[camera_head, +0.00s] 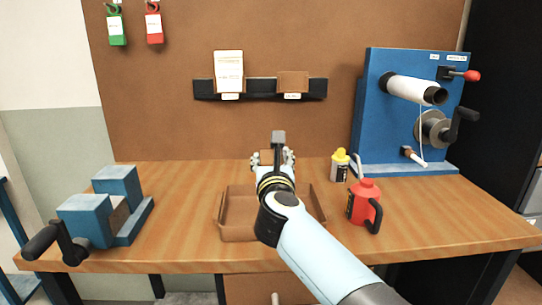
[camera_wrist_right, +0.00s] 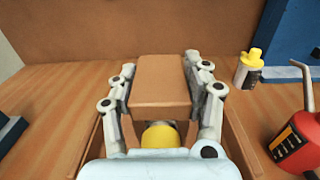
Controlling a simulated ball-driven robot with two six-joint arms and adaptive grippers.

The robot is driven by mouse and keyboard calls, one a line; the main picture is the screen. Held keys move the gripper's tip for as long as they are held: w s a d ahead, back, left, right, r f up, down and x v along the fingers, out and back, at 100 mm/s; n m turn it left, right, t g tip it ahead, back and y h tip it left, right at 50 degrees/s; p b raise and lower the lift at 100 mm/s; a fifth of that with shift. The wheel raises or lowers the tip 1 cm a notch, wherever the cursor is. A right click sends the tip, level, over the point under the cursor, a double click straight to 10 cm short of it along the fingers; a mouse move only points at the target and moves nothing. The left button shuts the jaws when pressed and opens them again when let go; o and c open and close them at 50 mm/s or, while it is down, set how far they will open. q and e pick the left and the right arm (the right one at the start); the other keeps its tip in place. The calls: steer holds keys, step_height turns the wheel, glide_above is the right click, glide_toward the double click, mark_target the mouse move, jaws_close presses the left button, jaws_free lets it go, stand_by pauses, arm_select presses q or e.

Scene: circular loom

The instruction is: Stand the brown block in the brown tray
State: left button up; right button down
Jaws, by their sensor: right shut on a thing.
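My right gripper (camera_head: 273,157) reaches over the brown tray (camera_head: 238,232) from the front. It is shut on the brown block (camera_wrist_right: 160,84), with a finger on either side in the right wrist view (camera_wrist_right: 165,95). In the head view the block is mostly hidden by the gripper and sits near the tray's far side. I cannot tell whether it touches the tray floor. The tray's side walls show at both sides in the wrist view (camera_wrist_right: 241,150). My arm hides the middle of the tray. My left gripper is not in view.
A red oil can (camera_head: 362,202) and a yellow-capped bottle (camera_head: 340,167) stand right of the tray. A blue winder (camera_head: 372,110) stands at back right, a blue vise (camera_head: 85,220) at left. A rack (camera_head: 261,97) hangs on the back board. Tabletop between vise and tray is clear.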

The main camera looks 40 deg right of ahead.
step_height(320, 180, down, 2)
steer(key=shift+s+f+b, duration=0.1)
steer(key=shift+b, duration=1)
step_height(320, 180, down, 4)
steer(key=b, duration=0.3)
steer(key=shift+f+b, duration=0.1)
steer(key=shift+b, duration=0.3)
steer(key=shift+f+b, duration=0.3)
steer(key=shift+f, duration=0.35)
steer(key=shift+r, duration=0.1)
arm_select(q)
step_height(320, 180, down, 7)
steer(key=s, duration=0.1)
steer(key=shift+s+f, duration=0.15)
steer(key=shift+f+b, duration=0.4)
steer(key=shift+b, duration=0.2)
arm_select(e)
steer(key=shift+f, duration=0.45)
steer(key=c, duration=0.6)
jaws_free()
steer(key=shift+c, duration=0.2)
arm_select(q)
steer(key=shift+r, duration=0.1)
arm_select(e)
steer(key=shift+o, duration=0.7)
steer(key=shift+f, duration=0.1)
